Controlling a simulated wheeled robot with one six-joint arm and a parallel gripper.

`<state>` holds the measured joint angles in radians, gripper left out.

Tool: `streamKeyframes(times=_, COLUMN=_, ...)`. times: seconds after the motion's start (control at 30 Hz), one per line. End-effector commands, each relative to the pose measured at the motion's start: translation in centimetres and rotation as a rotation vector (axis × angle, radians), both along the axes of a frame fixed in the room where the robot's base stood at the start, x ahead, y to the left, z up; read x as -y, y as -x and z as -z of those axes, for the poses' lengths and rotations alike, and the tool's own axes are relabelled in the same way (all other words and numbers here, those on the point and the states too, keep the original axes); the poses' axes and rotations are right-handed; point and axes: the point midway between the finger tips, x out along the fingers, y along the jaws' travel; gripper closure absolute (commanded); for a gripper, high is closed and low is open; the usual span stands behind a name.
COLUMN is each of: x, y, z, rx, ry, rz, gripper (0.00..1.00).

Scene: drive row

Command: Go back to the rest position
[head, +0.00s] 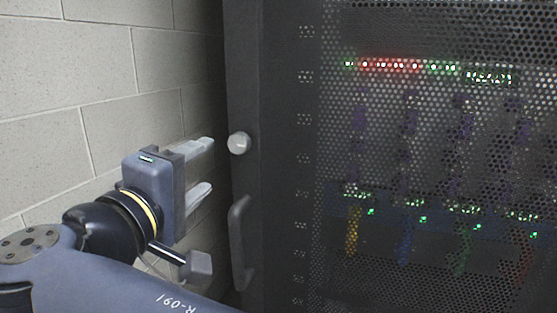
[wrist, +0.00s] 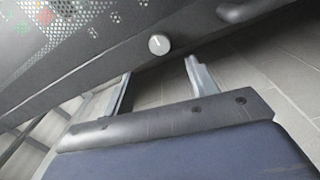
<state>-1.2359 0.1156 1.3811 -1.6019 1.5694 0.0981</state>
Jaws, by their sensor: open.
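My gripper (head: 205,167) is open and empty in the head view, left of the rack's door edge. Its two grey fingers point right, towards a round pale knob (head: 239,143) on the dark door frame. The fingers do not hold the knob. In the wrist view my gripper (wrist: 160,84) shows its two fingers spread apart, and the knob (wrist: 159,44) with a small white mark lies beyond them. A dark door handle (head: 240,243) is below the knob in the head view.
A perforated rack door (head: 420,265) fills the right side and looks closed. Red and green lights and coloured cables show behind it. A grey block wall (head: 60,110) stands at left. Some free room lies between the wall and the rack around my gripper.

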Motion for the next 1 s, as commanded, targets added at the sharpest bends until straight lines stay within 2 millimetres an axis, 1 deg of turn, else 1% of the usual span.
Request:
streamKeyframes(times=0.03, x=-0.3, y=0.7, z=0.0, rx=0.000, ry=0.000, rz=-0.003, gripper=0.44)
streamKeyframes(times=0.07, x=-0.4, y=0.9, z=0.0, rx=0.000, ry=0.000, rz=-0.003, gripper=0.44)
streamKeyframes(times=0.1, x=0.1, y=0.0, z=0.0, rx=0.000, ry=0.000, rz=0.005, gripper=0.44)
streamKeyframes(times=0.37, x=1.4, y=-3.7, z=0.0, rx=-0.001, ry=0.001, rz=0.005, gripper=0.44)
streamKeyframes(times=0.73, x=3.5, y=-9.6, z=-0.3, rx=0.000, ry=0.001, rz=0.006, gripper=0.44)
streamKeyframes(times=0.8, x=3.4, y=-9.6, z=-0.9, rx=-0.017, ry=0.047, rz=-0.001, gripper=0.44)
streamKeyframes(times=1.0, x=3.3, y=-9.5, z=-0.9, rx=-0.065, ry=0.185, rz=-0.001, gripper=0.44)
